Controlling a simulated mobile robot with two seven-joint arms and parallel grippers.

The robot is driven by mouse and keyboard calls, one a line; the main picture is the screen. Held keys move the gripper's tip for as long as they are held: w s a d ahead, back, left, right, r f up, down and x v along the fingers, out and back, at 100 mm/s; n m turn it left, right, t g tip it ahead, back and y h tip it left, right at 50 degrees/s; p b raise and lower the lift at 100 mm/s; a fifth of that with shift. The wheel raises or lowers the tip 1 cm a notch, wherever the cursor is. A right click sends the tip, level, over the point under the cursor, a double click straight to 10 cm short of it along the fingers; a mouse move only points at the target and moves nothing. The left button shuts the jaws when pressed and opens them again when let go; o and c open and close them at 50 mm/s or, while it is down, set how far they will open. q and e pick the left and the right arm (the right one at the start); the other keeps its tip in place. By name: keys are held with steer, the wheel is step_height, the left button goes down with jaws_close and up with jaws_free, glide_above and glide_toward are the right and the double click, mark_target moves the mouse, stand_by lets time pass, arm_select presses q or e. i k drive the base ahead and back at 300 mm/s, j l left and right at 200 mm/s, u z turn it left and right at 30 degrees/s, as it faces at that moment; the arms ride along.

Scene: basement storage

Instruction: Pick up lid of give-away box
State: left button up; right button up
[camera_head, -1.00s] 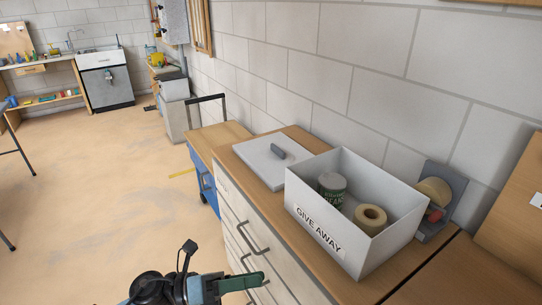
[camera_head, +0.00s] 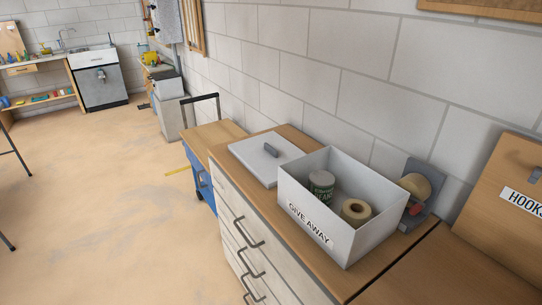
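The lid (camera_head: 253,160) is a flat light-grey panel with a dark grey handle (camera_head: 271,150). It lies on the wooden top of the drawer cabinet, just behind and left of the give-away box. The give-away box (camera_head: 304,228) is white, open at the top and labelled GIVE AWAY. It holds a green can (camera_head: 321,187) and a roll of tan tape (camera_head: 355,211). Neither of my grippers shows in the head view now.
The cabinet (camera_head: 227,198) has several drawers with dark handles. A tape dispenser (camera_head: 415,188) stands right of the box, and a wooden box labelled HOOKS (camera_head: 510,190) is farther right. A blue cart (camera_head: 198,180) with a wooden top stands beyond.

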mark_target(262, 154)
steer(key=i+j, duration=0.15)
steer(key=j, duration=0.2)
steer(key=i+j, duration=0.15)
steer(key=j, duration=0.25)
steer(key=i+j+z, duration=0.1)
steer(key=j, duration=0.25)
steer(key=i+j, duration=0.2)
steer(key=j, duration=0.2)
steer(key=i+j, duration=0.1)
steer(key=j, duration=0.3)
steer(key=i+j+z, duration=0.1)
steer(key=j, duration=0.25)
steer(key=i, duration=0.05)
